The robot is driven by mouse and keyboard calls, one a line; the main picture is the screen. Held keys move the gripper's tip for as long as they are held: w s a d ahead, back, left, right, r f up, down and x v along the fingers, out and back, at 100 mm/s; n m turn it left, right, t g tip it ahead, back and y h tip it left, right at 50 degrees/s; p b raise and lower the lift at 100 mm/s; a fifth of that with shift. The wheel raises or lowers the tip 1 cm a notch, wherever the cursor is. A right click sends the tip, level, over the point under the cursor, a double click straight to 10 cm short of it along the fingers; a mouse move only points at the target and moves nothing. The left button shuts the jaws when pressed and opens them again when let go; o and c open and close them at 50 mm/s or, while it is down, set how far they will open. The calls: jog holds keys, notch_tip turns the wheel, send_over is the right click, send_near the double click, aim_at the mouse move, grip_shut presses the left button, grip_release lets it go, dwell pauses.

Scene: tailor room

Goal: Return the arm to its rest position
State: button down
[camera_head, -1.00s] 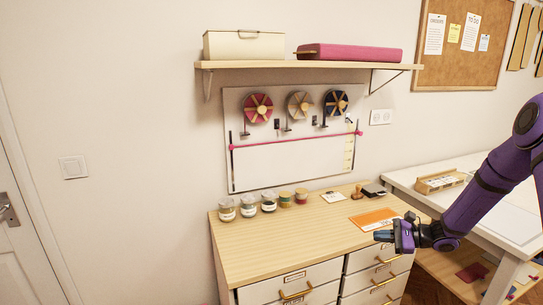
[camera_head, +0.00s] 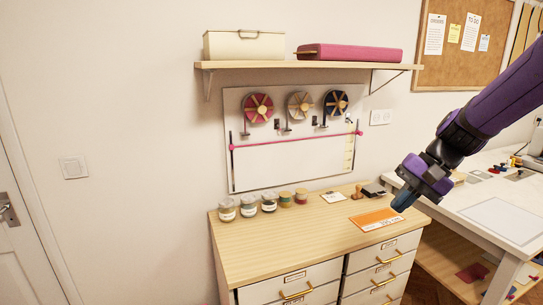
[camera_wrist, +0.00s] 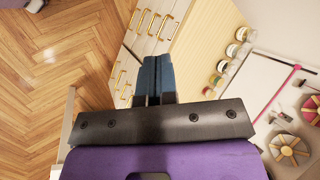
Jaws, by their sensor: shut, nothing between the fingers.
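My purple arm reaches in from the right edge in the head view. My gripper (camera_head: 402,200) points down and to the left, above the right end of the wooden dresser (camera_head: 258,252). Its blue fingers are together with nothing between them. In the wrist view the fingers (camera_wrist: 155,80) are also side by side, with the dresser front and the floor beyond. An orange-and-white card (camera_head: 375,220) lies on the dresser top, left of the fingertips and apart from them.
Several jars (camera_head: 248,206) stand along the back of the dresser. A wooden stamp (camera_head: 357,192) is near the card. A white table (camera_head: 465,205) is at right. A wall shelf (camera_head: 310,65) holds two boxes. Floor (camera_wrist: 60,80) is open in the wrist view.

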jog(key=s+d+r+n+t+h, duration=0.1)
jog(key=s+r+n+t+h, duration=0.1)
jog(key=s, duration=0.8)
jog(key=s+d+r+n+t+h, duration=0.2)
jog(key=s+r+n+t+h, duration=0.1)
jog(key=s+r, duration=0.4)
jog(key=s+h, duration=0.1)
jog(key=s, duration=0.1)
jog(key=shift+s+d, duration=0.25)
jog(key=shift+s, duration=0.1)
dwell(0.4)
